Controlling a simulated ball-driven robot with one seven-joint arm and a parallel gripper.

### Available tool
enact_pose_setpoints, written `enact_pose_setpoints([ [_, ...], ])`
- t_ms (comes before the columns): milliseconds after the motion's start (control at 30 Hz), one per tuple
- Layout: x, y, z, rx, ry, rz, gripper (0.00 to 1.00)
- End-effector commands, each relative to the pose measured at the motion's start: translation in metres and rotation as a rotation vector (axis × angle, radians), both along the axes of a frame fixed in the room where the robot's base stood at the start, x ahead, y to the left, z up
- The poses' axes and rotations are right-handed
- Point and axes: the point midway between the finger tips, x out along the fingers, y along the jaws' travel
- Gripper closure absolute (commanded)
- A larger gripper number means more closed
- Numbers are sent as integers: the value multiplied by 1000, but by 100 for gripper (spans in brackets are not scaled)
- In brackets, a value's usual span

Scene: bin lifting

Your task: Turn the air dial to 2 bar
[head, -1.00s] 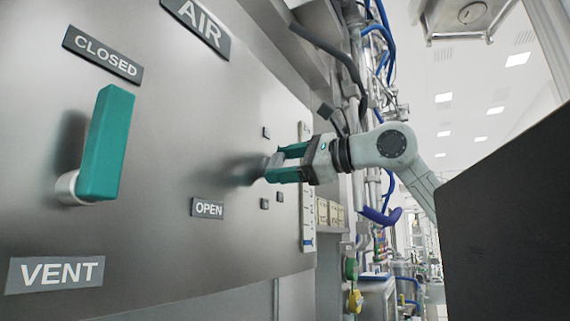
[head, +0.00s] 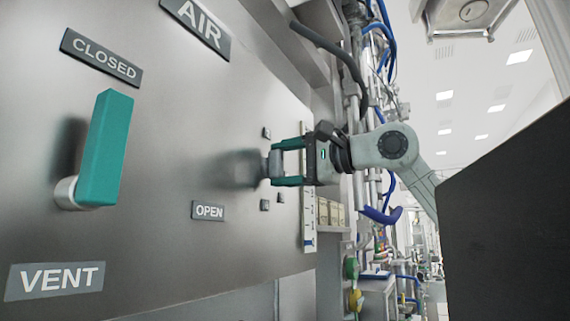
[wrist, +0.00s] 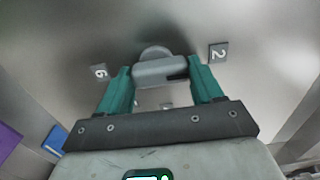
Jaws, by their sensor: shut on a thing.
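The air dial is a grey knob (head: 274,164) on the metal panel, below the AIR sign (head: 198,30). My gripper (head: 284,163) reaches it from the right, with teal fingers above and below its handle bar. In the wrist view my gripper (wrist: 162,85) is shut across the dial's bar (wrist: 158,72), a finger at each end. A dark mark sits near the bar's right end. A plate marked 2 (wrist: 218,53) is up and right of the dial; a plate marked 6 (wrist: 99,71) is to its left. The dial's base is partly hidden.
A teal vent lever (head: 105,150) stands out from the panel at the left, between the CLOSED (head: 101,57) and OPEN (head: 209,210) plates. Pipes and hoses (head: 365,95) run close behind my arm. A dark block (head: 510,210) fills the right side.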

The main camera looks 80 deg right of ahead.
Motion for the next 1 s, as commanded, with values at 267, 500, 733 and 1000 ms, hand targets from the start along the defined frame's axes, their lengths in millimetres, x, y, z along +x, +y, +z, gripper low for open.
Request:
enact_pose_setpoints([
  [267, 0, 1, -1, -14, 4, 3, 64],
  [500, 0, 1, -1, -14, 4, 2, 30],
  [733, 0, 1, -1, -12, 4, 1, 8],
  [1000, -1, 1, -1, -11, 4, 0, 8],
])
